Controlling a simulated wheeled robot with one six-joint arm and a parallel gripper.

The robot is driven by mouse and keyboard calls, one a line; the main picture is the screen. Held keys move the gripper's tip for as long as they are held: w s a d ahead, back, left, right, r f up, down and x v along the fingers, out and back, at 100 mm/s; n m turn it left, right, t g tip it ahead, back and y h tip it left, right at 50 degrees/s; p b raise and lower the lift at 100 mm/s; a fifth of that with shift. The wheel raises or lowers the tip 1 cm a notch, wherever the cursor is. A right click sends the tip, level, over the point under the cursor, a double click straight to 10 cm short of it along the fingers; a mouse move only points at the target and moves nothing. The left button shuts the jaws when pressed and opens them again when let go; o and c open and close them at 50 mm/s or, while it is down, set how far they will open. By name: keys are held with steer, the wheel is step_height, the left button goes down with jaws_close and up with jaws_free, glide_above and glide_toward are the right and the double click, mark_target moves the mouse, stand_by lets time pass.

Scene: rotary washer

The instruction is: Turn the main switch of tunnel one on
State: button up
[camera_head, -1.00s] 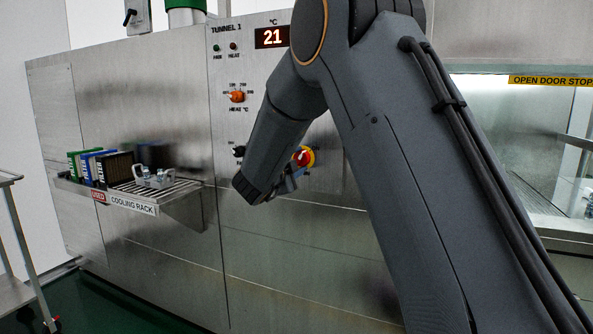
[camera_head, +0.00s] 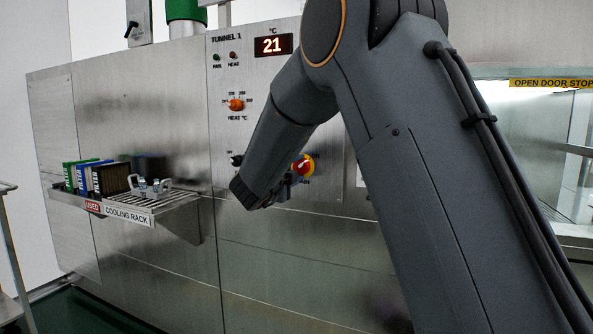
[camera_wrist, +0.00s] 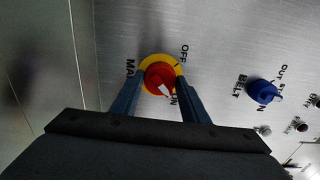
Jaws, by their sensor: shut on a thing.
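The main switch (camera_head: 305,165) of tunnel one is a red knob on a yellow round plate, partly hidden by my gripper in the head view. In the wrist view the main switch (camera_wrist: 156,72) lies between the two fingers of my gripper (camera_wrist: 161,80), which is shut on its red knob. The label MAIN is at its left, OFF at its upper right, ON at its lower right. The white mark on the knob points to the lower right, toward ON. My gripper (camera_head: 284,188) is at the panel in the head view.
A blue belt knob (camera_wrist: 263,91) is right of the main switch in the wrist view. An orange heat knob (camera_head: 236,105) and a display (camera_head: 273,45) reading 21 are higher on the panel. A cooling rack (camera_head: 180,203) with several boxes juts out at left.

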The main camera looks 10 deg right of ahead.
steer(key=shift+r, duration=0.1)
steer(key=o, duration=1.1)
steer(key=shift+c, duration=0.2)
steer(key=v, duration=0.7)
steer(key=shift+s+a, duration=0.2)
steer(key=shift+s, duration=0.05)
